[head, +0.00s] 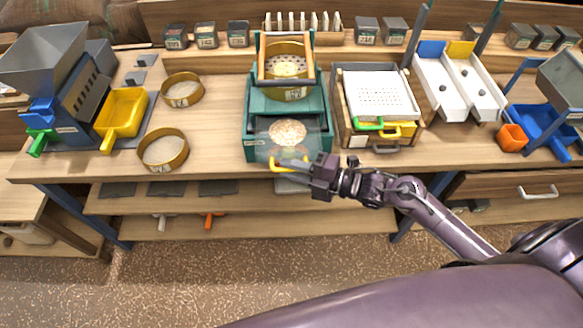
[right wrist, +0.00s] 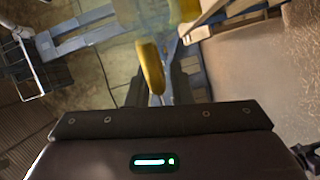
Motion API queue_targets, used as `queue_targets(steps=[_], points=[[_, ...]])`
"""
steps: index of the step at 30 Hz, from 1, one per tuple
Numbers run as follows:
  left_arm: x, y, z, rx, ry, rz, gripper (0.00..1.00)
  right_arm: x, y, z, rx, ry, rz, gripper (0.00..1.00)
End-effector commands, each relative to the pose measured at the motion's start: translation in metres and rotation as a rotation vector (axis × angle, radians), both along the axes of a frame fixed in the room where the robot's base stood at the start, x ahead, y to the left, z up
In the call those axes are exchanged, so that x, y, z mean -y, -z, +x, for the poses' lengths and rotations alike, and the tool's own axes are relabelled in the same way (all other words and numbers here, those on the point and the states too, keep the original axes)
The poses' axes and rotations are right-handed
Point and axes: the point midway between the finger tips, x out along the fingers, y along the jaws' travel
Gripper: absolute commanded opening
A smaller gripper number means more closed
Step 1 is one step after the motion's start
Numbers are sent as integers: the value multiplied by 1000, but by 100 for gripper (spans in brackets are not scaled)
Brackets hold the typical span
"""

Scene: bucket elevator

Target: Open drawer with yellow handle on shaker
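The shaker is the teal machine (head: 252,106) in the middle of the bench, with a round brass sieve (head: 285,50) held in its upper frame. A clear-fronted drawer (head: 318,146) sits low in its front, with pale grain (head: 287,132) behind it. The yellow handle (head: 281,163) is on the drawer front. My right gripper (head: 309,170) is at the handle's right end. In the right wrist view the handle (right wrist: 151,66) runs between my dark fingers, which look closed on it. My left gripper is out of view.
Right of the shaker stands a wooden screen box (head: 343,105) with green and yellow handles. Two brass sieves (head: 164,150) and a grey hopper machine (head: 45,58) stand left. White trays (head: 425,85) lie right. Free bench shows left of the shaker.

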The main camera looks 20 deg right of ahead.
Motion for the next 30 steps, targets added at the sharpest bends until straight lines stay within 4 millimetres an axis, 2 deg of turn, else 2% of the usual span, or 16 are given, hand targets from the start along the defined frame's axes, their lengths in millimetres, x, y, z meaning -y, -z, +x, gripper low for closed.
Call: queue_targets(steps=[4,15,30], points=[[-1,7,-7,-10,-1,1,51,14,2,-11,-3,0,-3,20],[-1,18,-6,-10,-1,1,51,55,-3,-43,-3,-1,-2,20],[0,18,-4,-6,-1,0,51,60,-6,-47,-1,-1,0,20]])
